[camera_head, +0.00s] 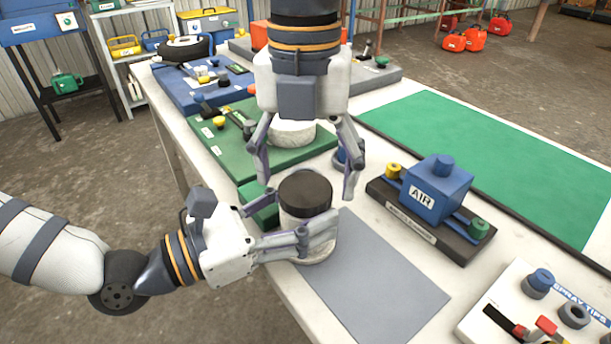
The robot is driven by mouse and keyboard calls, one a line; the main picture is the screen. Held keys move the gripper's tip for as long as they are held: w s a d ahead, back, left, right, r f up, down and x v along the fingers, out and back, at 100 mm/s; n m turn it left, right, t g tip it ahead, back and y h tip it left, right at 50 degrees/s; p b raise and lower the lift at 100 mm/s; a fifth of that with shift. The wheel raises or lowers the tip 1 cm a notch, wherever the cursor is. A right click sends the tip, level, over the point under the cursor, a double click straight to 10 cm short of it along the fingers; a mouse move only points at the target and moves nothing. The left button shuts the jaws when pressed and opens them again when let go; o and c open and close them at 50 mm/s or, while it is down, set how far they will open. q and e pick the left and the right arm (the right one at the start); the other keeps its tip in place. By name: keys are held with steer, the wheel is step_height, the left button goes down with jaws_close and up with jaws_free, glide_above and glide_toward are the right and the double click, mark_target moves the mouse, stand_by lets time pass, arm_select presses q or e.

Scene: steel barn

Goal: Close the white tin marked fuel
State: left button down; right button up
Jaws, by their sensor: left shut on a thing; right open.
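A white tin (303,226) stands upright at the near left part of the table, by the edge of a grey mat. A dark brown round lid (306,190) sits on its top; I cannot tell whether it is fastened. No fuel marking is readable, as fingers cover part of the tin's side. My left gripper (317,238) is shut on the tin's lower body from the left. My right gripper (304,188) points down from above, open, with one finger on each side of the lid. The fingers look apart from the lid.
The grey mat (375,278) is bare. A blue AIR box (437,189) on a dark base stands to the right, with a spray tips board (530,310) nearer. A green board (250,140) with a white round object (292,133) lies behind. A green mat (490,160) is clear.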

arm_select(q)
steer(key=shift+r, duration=0.1)
arm_select(e)
steer(key=shift+r, duration=1.6)
steer(key=shift+o, duration=0.6)
steer(key=o, duration=0.5)
steer(key=shift+c, duration=0.2)
step_height(320, 180, up, 12)
